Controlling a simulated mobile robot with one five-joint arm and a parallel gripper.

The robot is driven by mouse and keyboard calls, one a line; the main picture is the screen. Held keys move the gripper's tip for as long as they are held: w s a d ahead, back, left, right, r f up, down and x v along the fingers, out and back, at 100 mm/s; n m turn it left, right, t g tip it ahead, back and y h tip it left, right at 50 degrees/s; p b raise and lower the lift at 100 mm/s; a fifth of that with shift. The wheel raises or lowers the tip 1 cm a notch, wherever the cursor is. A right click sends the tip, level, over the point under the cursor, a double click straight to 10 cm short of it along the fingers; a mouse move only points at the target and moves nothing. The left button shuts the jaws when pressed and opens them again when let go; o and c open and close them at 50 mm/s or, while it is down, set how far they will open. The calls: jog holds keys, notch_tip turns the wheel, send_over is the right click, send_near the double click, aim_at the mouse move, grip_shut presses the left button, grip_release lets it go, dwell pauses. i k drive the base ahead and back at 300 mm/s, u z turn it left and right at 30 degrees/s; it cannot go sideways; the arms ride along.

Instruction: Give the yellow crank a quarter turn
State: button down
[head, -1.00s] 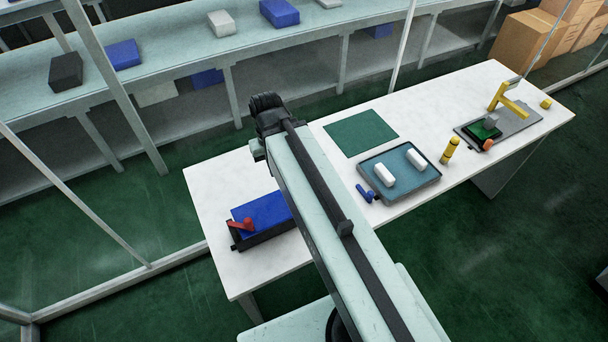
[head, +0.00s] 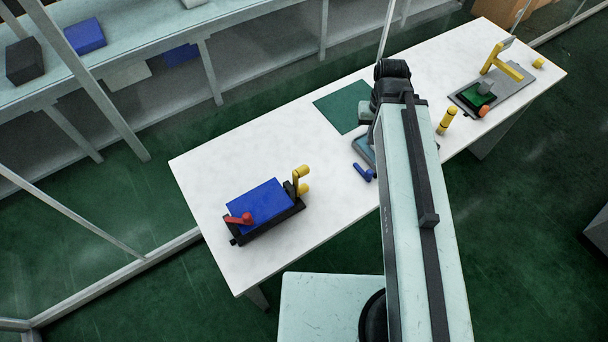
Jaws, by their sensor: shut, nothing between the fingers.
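The yellow crank (head: 298,179) stands at the right end of a blue block in a black holder (head: 272,222), on the near left part of the white table. Its upright arm and rounded knob show clearly, and nothing covers them. A red handle (head: 239,219) sits at the block's other end. My arm reaches across the table to the right of the crank, well apart from it. The dark far end of my arm is over the middle of the table. My gripper's fingers are hidden behind the arm, so I cannot see them.
My arm covers much of a grey-blue tray (head: 362,149). Near it are a blue handle (head: 365,172), a green mat (head: 344,106) and a yellow cylinder (head: 447,120). A grey plate (head: 513,84) with a yellow clamp stands further right. The table's left part is clear around the block.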

aim_at(264, 203)
jog(key=u, duration=0.05)
jog(key=k, duration=1.7)
jog(key=u, duration=1.4)
jog(key=i, duration=1.05)
jog(key=z, duration=0.1)
